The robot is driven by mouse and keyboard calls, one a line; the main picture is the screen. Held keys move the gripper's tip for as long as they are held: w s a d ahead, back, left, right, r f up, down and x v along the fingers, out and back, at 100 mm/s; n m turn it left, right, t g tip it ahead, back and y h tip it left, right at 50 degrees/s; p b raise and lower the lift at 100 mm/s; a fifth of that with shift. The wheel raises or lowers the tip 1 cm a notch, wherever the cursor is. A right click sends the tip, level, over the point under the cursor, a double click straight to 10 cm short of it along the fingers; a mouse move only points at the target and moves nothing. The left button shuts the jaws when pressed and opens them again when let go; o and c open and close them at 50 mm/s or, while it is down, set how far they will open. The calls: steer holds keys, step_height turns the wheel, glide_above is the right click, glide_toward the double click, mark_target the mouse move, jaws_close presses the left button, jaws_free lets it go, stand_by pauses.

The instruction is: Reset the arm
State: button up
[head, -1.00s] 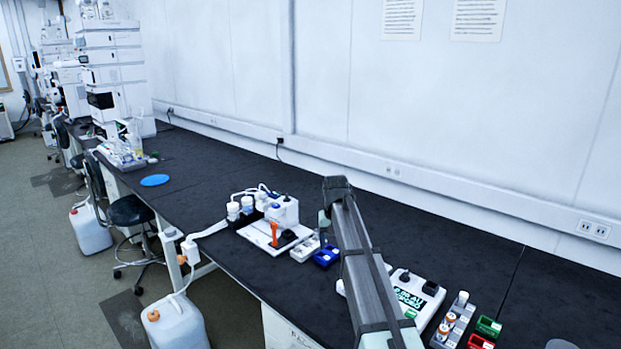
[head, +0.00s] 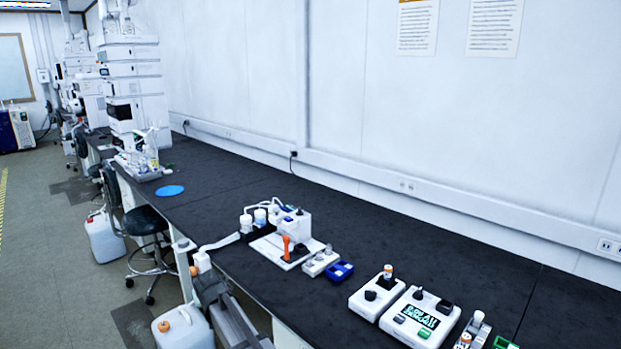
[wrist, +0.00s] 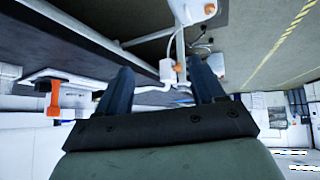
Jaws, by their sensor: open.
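My gripper (wrist: 160,78) shows in the wrist view with its two dark blue fingers apart and nothing between them. Behind the gap are the bench edge, a white fitting with tubing (wrist: 168,70) and the floor. In the head view my arm (head: 235,322) is low at the front edge of the bench, left of the white device with the orange lever (head: 287,248). I cannot make out the fingers there. The orange lever also shows at the left in the wrist view (wrist: 53,98).
White jugs (head: 183,328) stand on the floor by the bench. A stool (head: 145,222) is at the bench front. White boxes with dark knobs (head: 410,315) and a blue rack (head: 340,270) sit on the black bench (head: 400,240). The back of the bench is clear.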

steer(key=s+f, duration=0.4)
steer(key=f, duration=0.2)
steer(key=s+d+f+m+g+h, duration=0.1)
steer(key=s+d+f+g, duration=0.1)
steer(key=s+d+f, duration=0.55)
steer(key=s+d+f+g+h, duration=0.1)
steer(key=s+d+f+g, duration=0.1)
steer(key=d+f, duration=0.9)
steer(key=s+d+f+m+g+h, duration=0.1)
steer(key=s+d+f+g, duration=0.1)
steer(key=s+d+f, duration=0.55)
steer(key=s+d+f+m+g+h, duration=0.15)
steer(key=s+d+f+g, duration=0.4)
steer(key=s+d, duration=0.85)
steer(key=s+d+f+m+g+y, duration=0.1)
steer(key=s+d, duration=0.3)
steer(key=s, duration=0.5)
steer(key=s+d+f+m+g, duration=0.1)
steer(key=s+d+f, duration=0.1)
steer(key=s, duration=0.7)
steer(key=shift+d+f+g+y, duration=0.35)
steer(key=shift+d, duration=0.5)
